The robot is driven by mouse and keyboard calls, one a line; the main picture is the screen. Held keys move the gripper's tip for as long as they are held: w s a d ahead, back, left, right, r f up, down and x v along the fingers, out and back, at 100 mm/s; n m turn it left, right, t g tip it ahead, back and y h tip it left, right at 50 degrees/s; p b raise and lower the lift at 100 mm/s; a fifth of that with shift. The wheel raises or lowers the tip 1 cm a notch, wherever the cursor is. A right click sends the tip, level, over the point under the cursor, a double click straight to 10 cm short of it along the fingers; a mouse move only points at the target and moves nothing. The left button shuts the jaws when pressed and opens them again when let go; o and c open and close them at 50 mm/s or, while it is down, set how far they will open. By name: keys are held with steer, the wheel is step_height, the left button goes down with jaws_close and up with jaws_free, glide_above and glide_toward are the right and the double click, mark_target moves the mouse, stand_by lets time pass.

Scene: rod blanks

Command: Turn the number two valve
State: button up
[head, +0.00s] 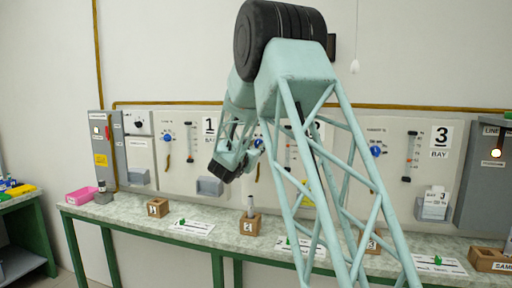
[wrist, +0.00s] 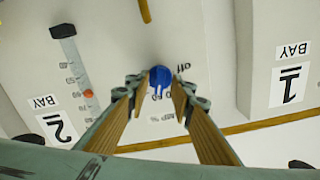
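The number two bay's blue knob (wrist: 160,78) shows in the wrist view, which is upside down, between the bay 1 sign (wrist: 289,85) and the bay 2 sign (wrist: 57,126). My gripper (wrist: 160,82) is open, with one fingertip on each side of the knob in the picture. I cannot tell whether the fingers touch it or are still short of it. In the head view my gripper (head: 252,157) is close to the bay 2 panel, and my arm hides much of that panel. A yellow lever (wrist: 145,10) is in line with the knob.
A slider with an orange marker (wrist: 88,93) is beside the knob. Bay 1's blue knob (head: 168,138) and bay 3's blue knob (head: 376,151) are on neighbouring panels.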

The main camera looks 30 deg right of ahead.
stand_by(0.3)
steer(key=v, duration=1.2)
stand_by(0.7)
steer(key=s+a+r+n+t+y, duration=0.1)
steer(key=s+a+r+n+y, duration=0.1)
steer(key=s+a+n+y, duration=0.3)
steer(key=s+a+r+y, duration=0.2)
steer(key=a+y, duration=0.1)
steer(key=a, duration=0.5)
steer(key=s+a+f+n+g+y, duration=0.15)
steer(key=s+a, duration=0.25)
steer(key=s, duration=0.4)
steer(key=s+a+n+g+y, duration=0.1)
steer(key=s+a+n+y, duration=0.2)
steer(key=s, duration=0.4)
steer(key=s+f+n+g, duration=0.1)
steer(key=s+f+g, duration=0.1)
steer(key=s, duration=1.2)
steer(key=s+f+n+g, duration=0.1)
steer(key=s+f+g, duration=0.2)
steer(key=s, duration=1.1)
steer(key=s+f+n+g, duration=0.1)
steer(key=s+f, duration=0.5)
steer(key=s, duration=0.9)
steer(key=shift+a+g+p, duration=0.35)
steer(key=shift+a+g, duration=0.05)
steer(key=shift+g, duration=0.45)
